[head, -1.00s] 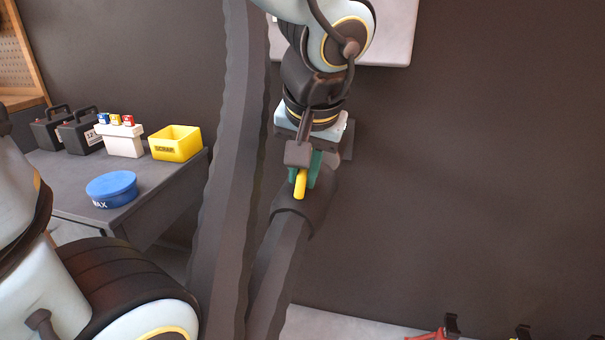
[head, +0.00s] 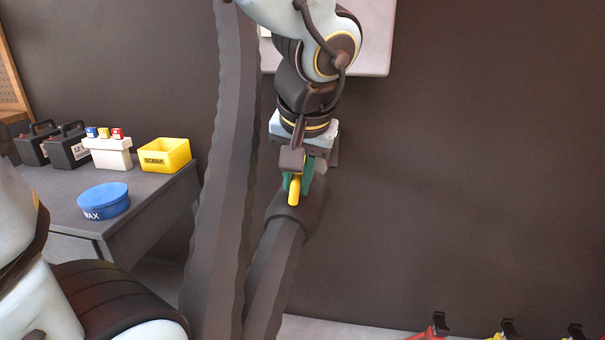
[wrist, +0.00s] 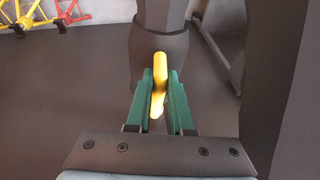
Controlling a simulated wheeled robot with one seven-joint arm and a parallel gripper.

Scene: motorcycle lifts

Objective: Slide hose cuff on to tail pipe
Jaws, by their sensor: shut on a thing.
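My gripper (head: 299,183) has green fingers and is shut on the yellow handle (head: 294,193) of the hose cuff. The dark cuff (head: 313,205) sits at the upper end of a dark grey hose (head: 272,275), just beyond and below my fingers. In the wrist view the yellow handle (wrist: 159,85) stands between both green fingers, with the cuff (wrist: 160,48) and hose (wrist: 158,12) behind it. The cuff's mouth is hidden. I cannot make out the tail pipe in either view.
A thick dark hose length (head: 222,190) rises close left of my gripper. A bench (head: 130,205) at left holds a blue wax tin (head: 104,202), a yellow scrap bin (head: 165,155) and black cases. Red and yellow stands (wrist: 65,12) show at the wrist view's top left. The right wall is bare.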

